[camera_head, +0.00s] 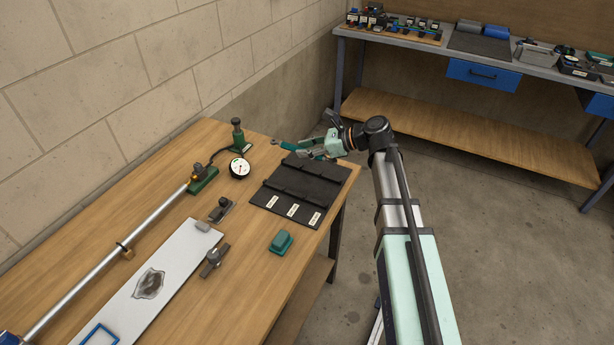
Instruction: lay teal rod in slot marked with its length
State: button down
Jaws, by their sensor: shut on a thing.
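My gripper (311,149) is at the far right end of the wooden table, shut on the teal rod (288,145). A short length of the rod sticks out to the left of the fingers, with a darker tip. The rest of it is hidden by the fingers. A black slotted tray (258,196) lies on the table just nearer than the gripper. It has raised dark ribs across it and several white labels along its front edge. The label markings are too small to read. The rod is near the tray's far edge; I cannot tell its exact height.
A dial gauge (239,168) and a green stand (238,138) are left of the tray. A teal block (280,242) sits in front of it. A long metal bar (110,260) and a white plate (172,257) lie leftward. A cluttered workbench (455,42) stands behind.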

aim_at(306, 185)
notch_tip(306, 185, down, 11)
jog(key=shift+f+p, duration=0.15)
jog(key=shift+p, duration=0.3)
jog(key=shift+f, duration=0.65)
jog(key=c, duration=0.8)
grip_release()
jog(key=shift+o, duration=0.2)
jog(key=shift+r, duration=0.15)
jog(key=shift+r, duration=0.35)
jog(key=shift+d+r, duration=0.25)
jog(key=shift+d, duration=0.05)
jog(key=b+v, duration=0.1)
jog(key=v, duration=0.9)
jog(key=shift+s+r+b, duration=0.1)
jog(key=shift+b, duration=0.3)
jog(key=shift+s+d+r, duration=0.1)
jog(key=shift+d+r, duration=0.15)
jog(key=shift+d, duration=0.35)
jog(key=shift+c, duration=0.8)
